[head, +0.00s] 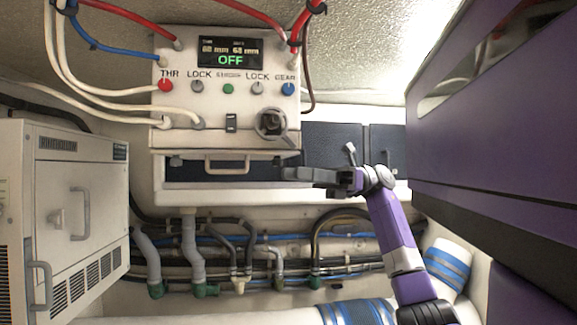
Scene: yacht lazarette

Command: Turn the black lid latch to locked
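A white control box (200,140) with a display reading "OFF" is on the wall at upper centre. The finger gap is not clear, and nothing is visibly held.
A white vented cabinet (75,215) stands at left, and a large purple panel (490,130) fills the right. Red cables (250,14) hang above the box. Pipes and hoses (240,250) run below. Dark cupboard doors (333,146) are behind my gripper.

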